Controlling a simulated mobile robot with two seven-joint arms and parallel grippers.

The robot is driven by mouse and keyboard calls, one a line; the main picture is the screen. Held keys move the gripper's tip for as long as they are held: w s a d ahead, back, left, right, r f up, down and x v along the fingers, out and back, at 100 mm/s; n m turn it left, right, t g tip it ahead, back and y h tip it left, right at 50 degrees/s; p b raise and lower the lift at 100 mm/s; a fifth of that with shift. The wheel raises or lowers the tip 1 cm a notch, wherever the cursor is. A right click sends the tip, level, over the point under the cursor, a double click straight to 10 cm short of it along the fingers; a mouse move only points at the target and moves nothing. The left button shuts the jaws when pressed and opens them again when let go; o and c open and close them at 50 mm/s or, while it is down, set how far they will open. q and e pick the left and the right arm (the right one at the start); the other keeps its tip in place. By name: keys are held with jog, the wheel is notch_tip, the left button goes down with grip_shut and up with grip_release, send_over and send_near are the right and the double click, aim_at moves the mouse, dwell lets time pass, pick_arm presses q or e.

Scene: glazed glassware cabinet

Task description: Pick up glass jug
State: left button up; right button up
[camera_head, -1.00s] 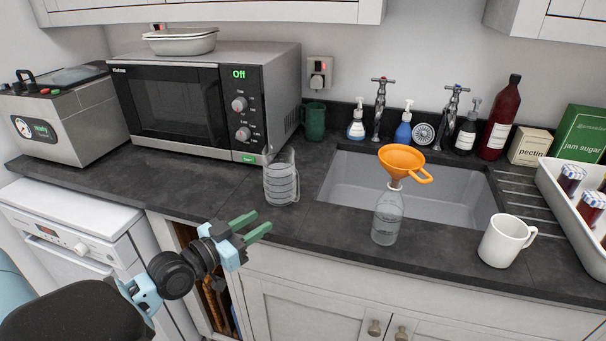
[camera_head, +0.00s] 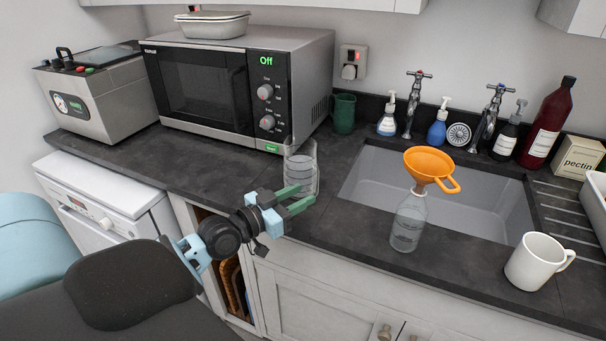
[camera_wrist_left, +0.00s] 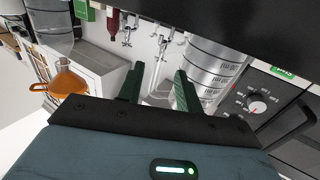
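The glass jug (camera_head: 301,172), clear with measuring marks, stands on the dark worktop in front of the microwave's right end. It also shows in the left wrist view (camera_wrist_left: 214,62), tilted in the picture, beyond and to the right of the fingers. My left gripper (camera_head: 304,197) is open, with two green fingers apart and nothing seen between them (camera_wrist_left: 160,88). In the head view its fingertips overlap the jug's lower part; the jug does not appear to be between them. Contact cannot be told. My right gripper is not in view.
A clear bottle (camera_head: 408,226) with an orange funnel (camera_head: 430,164) stands right of the jug, before the sink (camera_head: 375,185). A white mug (camera_head: 536,262) is farther right. A green mug (camera_head: 344,113) stands behind. The microwave (camera_head: 225,95) is behind left. Worktop left of the jug is clear.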

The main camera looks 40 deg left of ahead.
aim_at(315, 193)
pick_arm(q)
jog(key=shift+w+d+r, duration=0.15)
jog(key=shift+w+r, duration=0.05)
jog(key=shift+w, duration=0.15)
jog(key=p+x, duration=0.1)
jog(key=x, duration=0.2)
jog(key=shift+w+d+r, duration=0.1)
jog(key=shift+w+r, duration=0.05)
jog(key=shift+w, duration=0.05)
jog(key=shift+w+d, duration=0.1)
jog(key=shift+w, duration=0.35)
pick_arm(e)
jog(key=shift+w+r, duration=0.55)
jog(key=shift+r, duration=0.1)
pick_arm(q)
jog(key=shift+c, duration=0.2)
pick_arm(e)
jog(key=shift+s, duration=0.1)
pick_arm(q)
grip_shut()
